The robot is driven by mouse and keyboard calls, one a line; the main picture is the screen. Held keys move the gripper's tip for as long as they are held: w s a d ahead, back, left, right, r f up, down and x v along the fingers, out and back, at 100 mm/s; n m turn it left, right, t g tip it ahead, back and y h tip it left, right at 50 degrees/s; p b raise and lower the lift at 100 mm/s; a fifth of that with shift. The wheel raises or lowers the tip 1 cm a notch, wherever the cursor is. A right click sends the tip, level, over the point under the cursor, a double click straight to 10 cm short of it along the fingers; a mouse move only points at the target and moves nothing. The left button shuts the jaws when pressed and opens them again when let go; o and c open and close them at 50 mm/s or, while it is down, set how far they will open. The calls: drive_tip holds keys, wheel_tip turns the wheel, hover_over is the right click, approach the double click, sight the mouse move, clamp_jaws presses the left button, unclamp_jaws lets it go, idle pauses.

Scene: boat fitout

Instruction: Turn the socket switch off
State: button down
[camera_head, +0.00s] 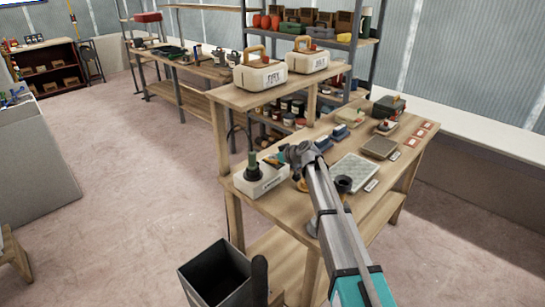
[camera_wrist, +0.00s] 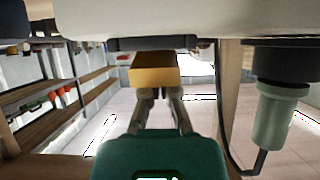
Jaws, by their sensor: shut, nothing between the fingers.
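A white socket box (camera_head: 262,180) stands at the near left corner of the workbench, with a green plug (camera_head: 252,168) upright in its top. In the wrist view, which appears upside down, the white box (camera_wrist: 200,18) fills the top edge and the green plug (camera_wrist: 275,112) is at right. An amber block (camera_wrist: 153,70), apparently the switch, sits against a dark plate on the box. My gripper (camera_wrist: 161,93) is shut and empty, its fingertips at the edge of the amber block. I cannot tell whether they touch. In the head view my gripper (camera_head: 282,155) reaches over the box.
The plug's black cable (camera_wrist: 232,152) runs close beside my gripper. A dark cup (camera_head: 343,184), a pale tray (camera_head: 355,170) and small boxes lie on the bench to the right. A dark bin (camera_head: 214,277) stands below.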

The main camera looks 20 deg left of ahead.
sight(275, 160)
drive_tip(key=shift+s+d, duration=0.15)
drive_tip(key=shift+d, duration=0.15)
drive_tip(key=shift+r, duration=0.15)
idle(0.3)
wheel_tip(275, 160, up, 4)
drive_tip(key=p, duration=0.4)
drive_tip(key=s+d+r+p, duration=0.3)
drive_tip(key=d+r+p, duration=0.3)
drive_tip(key=r+p, duration=0.1)
idle(0.4)
drive_tip(key=shift+f, duration=0.1)
idle(0.4)
